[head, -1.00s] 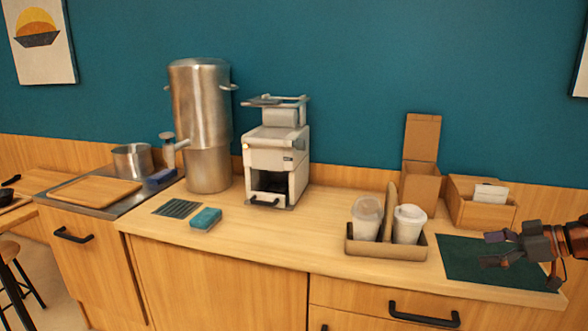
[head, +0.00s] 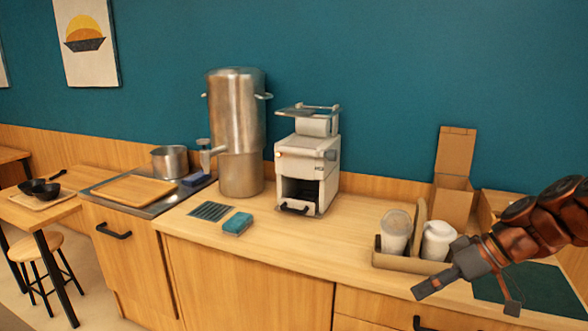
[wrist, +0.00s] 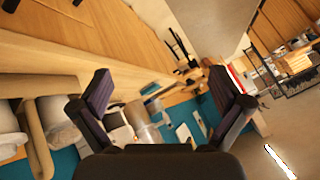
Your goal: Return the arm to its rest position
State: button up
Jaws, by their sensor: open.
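My gripper (head: 466,296) is at the right of the head view, above the front edge of the counter, in front of the cup carrier (head: 400,262). Its arm reaches in from the right edge. In the wrist view my gripper (wrist: 165,105) shows two dark fingers spread wide apart, with nothing between them. Two lidded white cups stand in the carrier, the left cup (head: 396,232) and the right cup (head: 437,241). My gripper overlaps the lower part of the right cup in the head view; I cannot tell the exact distance between them.
A dark green mat (head: 535,290) lies under my arm. A white machine (head: 307,160), a steel urn (head: 238,130), a teal sponge (head: 238,223) and a cardboard box (head: 453,195) stand on the counter. A stool (head: 40,246) is at the left. The counter's middle is clear.

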jog(key=s+a+m+g+h+p, duration=0.3)
jog(key=s+a, duration=0.7)
jog(key=s, duration=0.2)
jog(key=s+d+f+m+h+p, duration=0.1)
jog(key=s+m+h, duration=0.1)
jog(key=s, duration=0.5)
jog(key=s+d+f+m+g+h+p, duration=0.1)
jog(key=s+f+m+h+p, duration=0.1)
jog(key=s, duration=0.5)
jog(key=shift+s+d+h+p, duration=0.15)
jog(key=shift+h+p, duration=0.15)
jog(key=shift+h, duration=0.3)
